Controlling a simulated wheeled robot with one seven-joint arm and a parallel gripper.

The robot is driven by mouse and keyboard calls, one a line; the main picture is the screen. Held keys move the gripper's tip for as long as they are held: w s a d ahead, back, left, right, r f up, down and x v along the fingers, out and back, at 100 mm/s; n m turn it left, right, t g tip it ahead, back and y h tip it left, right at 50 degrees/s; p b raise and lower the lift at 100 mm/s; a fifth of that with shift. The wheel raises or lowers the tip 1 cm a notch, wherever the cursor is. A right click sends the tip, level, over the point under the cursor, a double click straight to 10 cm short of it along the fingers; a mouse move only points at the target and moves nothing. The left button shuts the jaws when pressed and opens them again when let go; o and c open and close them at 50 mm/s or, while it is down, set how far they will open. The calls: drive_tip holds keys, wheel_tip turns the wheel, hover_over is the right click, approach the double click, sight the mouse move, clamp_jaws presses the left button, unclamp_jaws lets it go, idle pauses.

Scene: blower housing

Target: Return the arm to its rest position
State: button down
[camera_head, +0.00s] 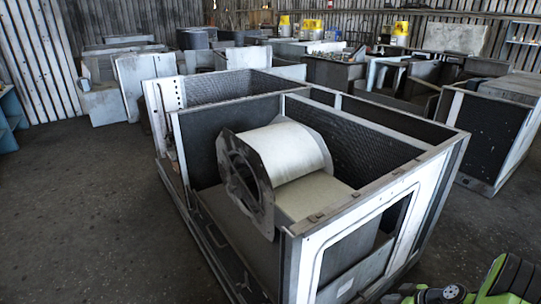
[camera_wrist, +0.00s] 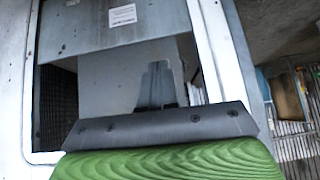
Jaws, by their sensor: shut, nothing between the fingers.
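My gripper (camera_wrist: 162,125) fills the bottom of the wrist view as a green ribbed part with a dark grey bar across it. It is shut and holds nothing. It faces the white-framed window opening of the blower housing, which also shows in the head view (camera_head: 300,232). I cannot tell the exact gap between them. In the head view, green and black parts of my arm show at the bottom right corner, beside the housing's near right corner. Most of my arm is out of view.
The open-topped housing holds a white blower drum (camera_head: 290,152) with a grey flange. Another dark-panelled unit (camera_head: 495,130) stands at the right. Cabinets and yellow-topped items (camera_head: 401,29) crowd the back. The concrete floor (camera_head: 80,210) at left is clear.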

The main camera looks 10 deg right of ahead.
drive_tip(key=s+a+r+m+g+h, duration=0.1)
drive_tip(key=a+r, duration=0.7)
drive_tip(key=r, duration=0.2)
drive_tip(key=s+a+r+g+h, duration=0.1)
drive_tip(key=a+r+g, duration=0.1)
drive_tip(key=a+r, duration=0.75)
drive_tip(key=s+a+r+m+t+h, duration=0.15)
drive_tip(key=s+a+r, duration=0.3)
drive_tip(key=s, duration=0.45)
drive_tip(key=s+a+r+m+h, duration=0.1)
drive_tip(key=s+a+r+m, duration=0.3)
drive_tip(key=s, duration=0.6)
wheel_tip(320, 180, up, 15)
drive_tip(key=d+p, duration=0.1)
drive_tip(key=p, duration=1.2)
drive_tip(key=shift+f+n+p, duration=0.2)
drive_tip(key=shift+n+p, duration=0.15)
drive_tip(key=shift+p, duration=0.05)
drive_tip(key=shift+y, duration=0.25)
